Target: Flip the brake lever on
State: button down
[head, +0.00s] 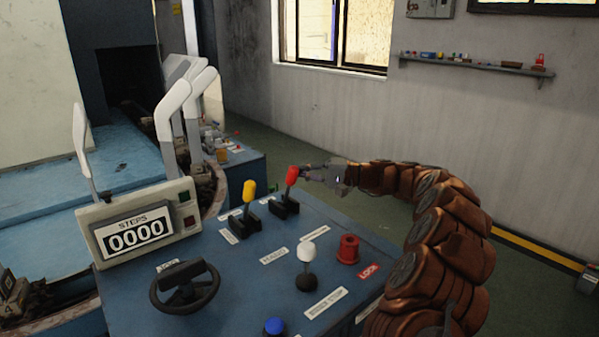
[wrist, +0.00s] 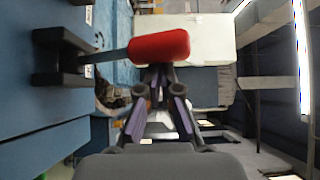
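A lever with a red handle (head: 292,175) stands on a black base at the far right of the blue control panel (head: 230,285). Its handle leans slightly right, and no label I can read marks it as the brake. In the wrist view the red handle (wrist: 160,46) lies just beyond my fingertips, its black base (wrist: 58,57) at the left. My gripper (head: 305,172) is beside the handle, on its right. In the wrist view my gripper (wrist: 160,98) has its two fingers apart, with nothing visible between them. Whether a finger touches the handle I cannot tell.
A yellow-handled lever (head: 249,191) stands just left of the red one. Nearer are a white-knobbed lever (head: 306,252), a red knob (head: 348,249), a steering wheel (head: 185,287) and a blue button (head: 274,326). A counter (head: 139,232) reads 0000.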

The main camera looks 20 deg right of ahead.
jog(key=v, duration=1.2)
jog(key=shift+s+a, duration=0.1)
